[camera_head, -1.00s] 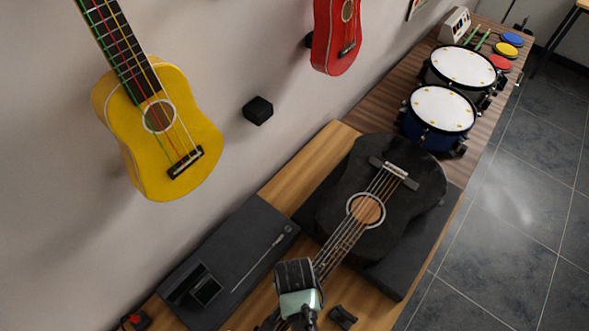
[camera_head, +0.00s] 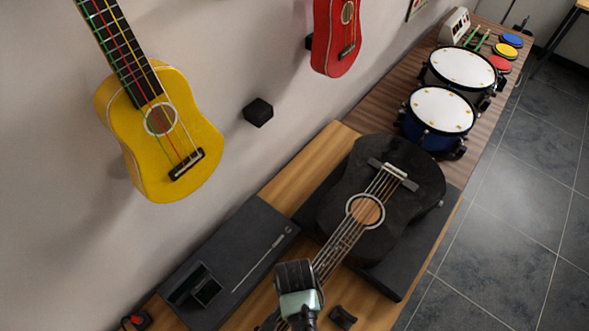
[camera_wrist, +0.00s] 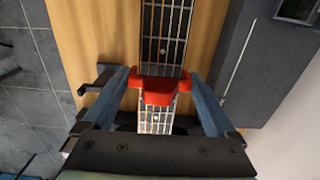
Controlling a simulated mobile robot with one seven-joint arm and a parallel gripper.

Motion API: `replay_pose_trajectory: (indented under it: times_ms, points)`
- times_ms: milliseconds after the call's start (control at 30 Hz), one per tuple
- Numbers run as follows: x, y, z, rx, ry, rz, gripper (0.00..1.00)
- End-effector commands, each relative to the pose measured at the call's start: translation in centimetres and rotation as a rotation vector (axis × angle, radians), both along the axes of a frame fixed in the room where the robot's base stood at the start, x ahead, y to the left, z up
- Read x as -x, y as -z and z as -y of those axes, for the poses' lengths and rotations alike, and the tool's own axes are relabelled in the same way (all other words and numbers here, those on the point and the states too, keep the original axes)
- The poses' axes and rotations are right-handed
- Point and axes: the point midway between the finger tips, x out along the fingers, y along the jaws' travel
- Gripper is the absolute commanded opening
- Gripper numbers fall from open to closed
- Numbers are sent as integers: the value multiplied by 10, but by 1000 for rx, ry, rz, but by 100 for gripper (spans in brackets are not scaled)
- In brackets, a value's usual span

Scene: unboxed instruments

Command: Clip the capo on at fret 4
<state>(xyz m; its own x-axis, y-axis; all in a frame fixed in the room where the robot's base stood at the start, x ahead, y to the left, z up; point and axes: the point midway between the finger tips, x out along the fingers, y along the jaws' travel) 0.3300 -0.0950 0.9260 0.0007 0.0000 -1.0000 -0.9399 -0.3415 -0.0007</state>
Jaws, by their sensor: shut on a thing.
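A black guitar (camera_head: 405,210) lies face up on the bench, its neck running to the lower left under my wrist. In the wrist view its fretted neck (camera_wrist: 166,30) runs up the picture. A red capo (camera_wrist: 160,88) lies across the neck and strings. My gripper (camera_wrist: 166,84) is shut on the capo, one finger at each end. In the head view my wrist hides the capo and the fingertips. I cannot tell which fret the capo is at, or whether it presses on the strings or hovers just above.
A dark mat (camera_head: 385,278) lies under the guitar body. A black bracket (camera_head: 342,317) stands beside the neck and also shows in the wrist view (camera_wrist: 100,78). A dark panel (camera_head: 225,250) with a thin rod lies towards the wall. Two drums (camera_head: 440,108) stand beyond the guitar.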

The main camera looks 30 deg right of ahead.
Motion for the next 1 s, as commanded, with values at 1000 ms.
replay_pose_trajectory:
  times_ms: [1000]
  points:
    - [0,7,0,0,0,0,34]
